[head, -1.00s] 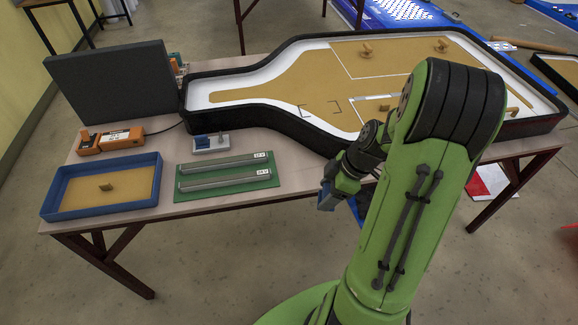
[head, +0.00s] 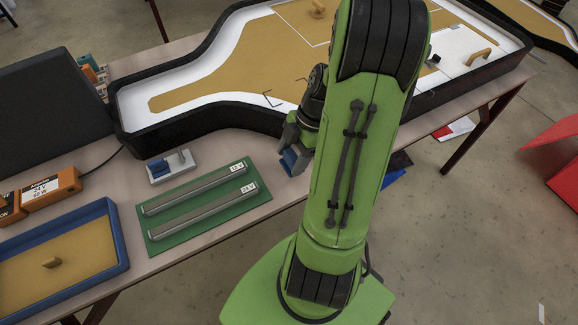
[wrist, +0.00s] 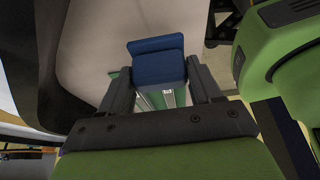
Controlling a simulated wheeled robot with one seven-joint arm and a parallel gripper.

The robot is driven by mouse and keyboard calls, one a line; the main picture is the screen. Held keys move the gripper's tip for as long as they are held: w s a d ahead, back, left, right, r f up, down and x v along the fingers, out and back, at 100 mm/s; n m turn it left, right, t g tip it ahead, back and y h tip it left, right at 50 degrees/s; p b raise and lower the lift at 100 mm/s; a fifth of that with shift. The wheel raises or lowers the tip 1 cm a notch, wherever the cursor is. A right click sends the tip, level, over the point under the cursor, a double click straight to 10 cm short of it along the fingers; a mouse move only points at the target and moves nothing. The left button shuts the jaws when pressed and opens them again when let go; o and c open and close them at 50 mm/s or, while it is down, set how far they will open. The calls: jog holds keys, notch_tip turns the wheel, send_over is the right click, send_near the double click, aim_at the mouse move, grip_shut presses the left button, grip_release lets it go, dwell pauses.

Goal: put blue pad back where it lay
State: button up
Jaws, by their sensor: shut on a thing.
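My gripper (head: 288,158) is shut on the blue pad (head: 291,161), to the right of the green board near the table's front edge. In the wrist view my gripper (wrist: 160,80) has the blue pad (wrist: 157,58) between its fingers, with the pad sticking out past the tips. The pad looks like a small dark blue block with a step. I cannot tell its exact height above the table.
A green board (head: 162,235) with two grey bars lies left of my gripper. Beyond it stand a small switch (head: 171,166) and a black-walled board (head: 200,125). A blue tray (head: 118,240) and orange boxes (head: 50,190) are at left. Bare table (head: 262,150) lies beside my gripper.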

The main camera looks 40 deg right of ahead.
aim_at(292, 165)
notch_tip(292, 165, down, 4)
jog(key=shift+f+b, duration=0.1)
jog(key=shift+b, duration=0.55)
jog(key=o, duration=1)
